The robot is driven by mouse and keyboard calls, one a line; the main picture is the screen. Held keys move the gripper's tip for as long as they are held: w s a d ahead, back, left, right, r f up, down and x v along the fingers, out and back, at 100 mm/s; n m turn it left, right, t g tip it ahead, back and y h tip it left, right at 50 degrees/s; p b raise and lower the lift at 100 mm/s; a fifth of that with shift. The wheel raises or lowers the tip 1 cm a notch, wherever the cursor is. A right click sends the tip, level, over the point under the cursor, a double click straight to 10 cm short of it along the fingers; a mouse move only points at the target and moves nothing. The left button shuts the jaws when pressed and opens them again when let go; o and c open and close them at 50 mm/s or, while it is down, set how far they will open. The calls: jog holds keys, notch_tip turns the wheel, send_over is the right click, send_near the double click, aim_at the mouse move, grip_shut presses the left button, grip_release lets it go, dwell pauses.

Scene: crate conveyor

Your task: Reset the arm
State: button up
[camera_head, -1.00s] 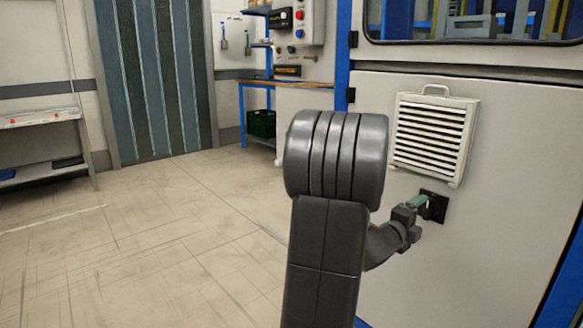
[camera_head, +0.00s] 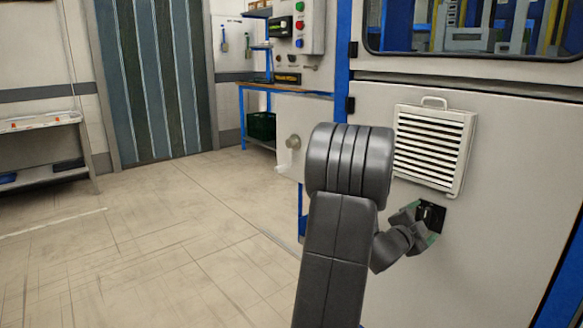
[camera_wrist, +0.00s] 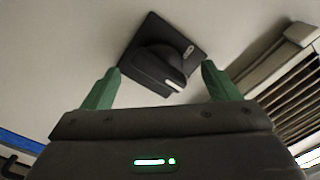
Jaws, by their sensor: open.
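My gripper (camera_head: 424,226) is at the grey machine door, at the end of my dark grey arm. Its green fingers are open; in the wrist view the gripper (camera_wrist: 160,72) has one finger on each side of a black rotary handle. The handle (camera_wrist: 158,62) sits on a square black plate on the door and has a light mark at its end. No contact between the fingers and the handle shows. In the head view the handle (camera_head: 432,213) is partly covered by my gripper.
A white louvred vent (camera_head: 433,148) is on the door just above my gripper; its slats are at the right of the wrist view. A workbench (camera_head: 285,90) and a control box (camera_head: 303,28) stand behind my arm. The floor on the left is clear.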

jog(key=n+p, duration=0.6)
jog(key=p, duration=0.1)
jog(key=shift+r+p, duration=0.2)
jog(key=shift+p, duration=0.1)
jog(key=n+p, duration=0.2)
jog(key=p, duration=0.1)
jog(key=shift+n, duration=0.4)
jog(key=shift+f+n+p, duration=0.15)
jog(key=shift+n+p, duration=0.35)
jog(key=shift+p, duration=0.1)
jog(key=shift+s+a, duration=0.1)
